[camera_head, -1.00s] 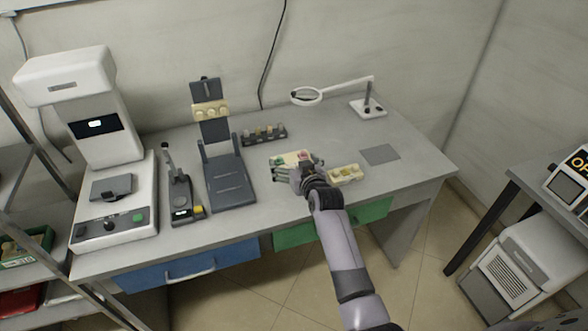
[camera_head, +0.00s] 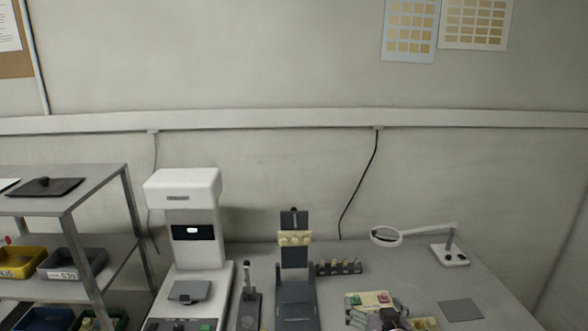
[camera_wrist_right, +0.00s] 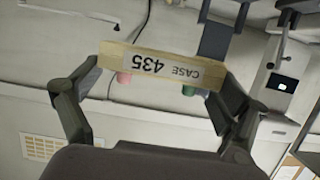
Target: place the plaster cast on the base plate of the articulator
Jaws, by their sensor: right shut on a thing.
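The dark articulator (camera_head: 294,262) stands upright on the table in the head view, with a cream, toothed block on its upper arm (camera_head: 295,239). Its flat base plate (camera_head: 296,311) looks bare. My right gripper (camera_head: 383,319) is at the lower edge of the head view, right of the articulator. It is shut on a cream tray (camera_head: 354,298) with a red and a green piece on top. In the right wrist view the tray's "CASE 435" label (camera_wrist_right: 160,66) sits between the fingers of my right gripper (camera_wrist_right: 150,80). I cannot make out a separate plaster cast. My left gripper is out of view.
A cream tray (camera_head: 428,323) lies right of my gripper. A small rack (camera_head: 338,268) is behind it. A magnifier lamp (camera_head: 450,258) and a grey pad (camera_head: 461,309) are at right. A white machine (camera_head: 184,222) and a small dark device (camera_head: 249,300) stand left of the articulator.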

